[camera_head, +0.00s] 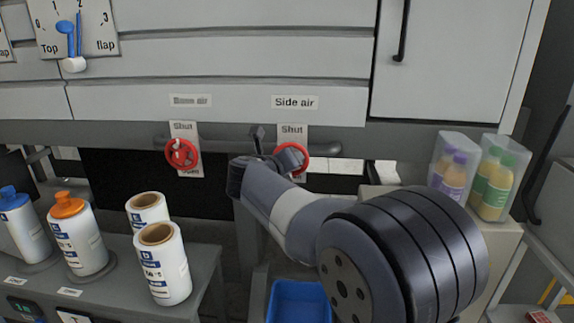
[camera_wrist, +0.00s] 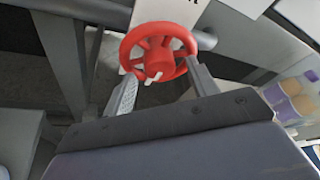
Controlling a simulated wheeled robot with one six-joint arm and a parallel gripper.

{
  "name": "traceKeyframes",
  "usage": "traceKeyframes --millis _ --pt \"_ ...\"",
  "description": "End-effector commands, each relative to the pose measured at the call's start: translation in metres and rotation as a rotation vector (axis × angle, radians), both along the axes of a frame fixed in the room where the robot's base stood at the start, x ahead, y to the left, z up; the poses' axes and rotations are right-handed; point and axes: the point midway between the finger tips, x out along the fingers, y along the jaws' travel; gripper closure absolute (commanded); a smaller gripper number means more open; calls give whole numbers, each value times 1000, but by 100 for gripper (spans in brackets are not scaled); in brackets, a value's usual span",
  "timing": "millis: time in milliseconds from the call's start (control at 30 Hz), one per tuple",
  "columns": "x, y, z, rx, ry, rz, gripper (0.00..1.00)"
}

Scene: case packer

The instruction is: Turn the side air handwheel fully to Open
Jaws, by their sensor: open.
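The side air handwheel is a small red spoked wheel (camera_head: 303,155) below the "Side air" label (camera_head: 295,102). A white plate (camera_head: 292,129) reading "Shut" shows above the wheel; its lower part is mostly hidden by my arm. In the wrist view the red wheel (camera_wrist: 158,52) fills the upper middle, with a white mark at its lower hub. My gripper (camera_wrist: 163,82) is open, its two fingers on either side of the wheel's lower part. I cannot tell whether the fingers touch the rim. In the head view my gripper (camera_head: 275,150) is at the wheel's left side.
A second red handwheel (camera_head: 182,155) with its own plate is to the left on the same grey pipe (camera_head: 222,143). Bottles (camera_head: 80,233) and rolls (camera_head: 162,264) stand on the left bench. Clear packs of bottles (camera_head: 492,178) are at right. A blue bin (camera_head: 298,300) is below.

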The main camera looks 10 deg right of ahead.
Motion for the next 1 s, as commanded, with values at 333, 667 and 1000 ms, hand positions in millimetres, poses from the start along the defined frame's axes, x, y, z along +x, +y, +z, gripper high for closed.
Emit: traceKeyframes --millis 333,667,1000 --pt "-52 34 21 1 -2 3 45" --pt "-82 52 31 1 0 1 45" --pt "-83 52 31 1 0 -1 45"
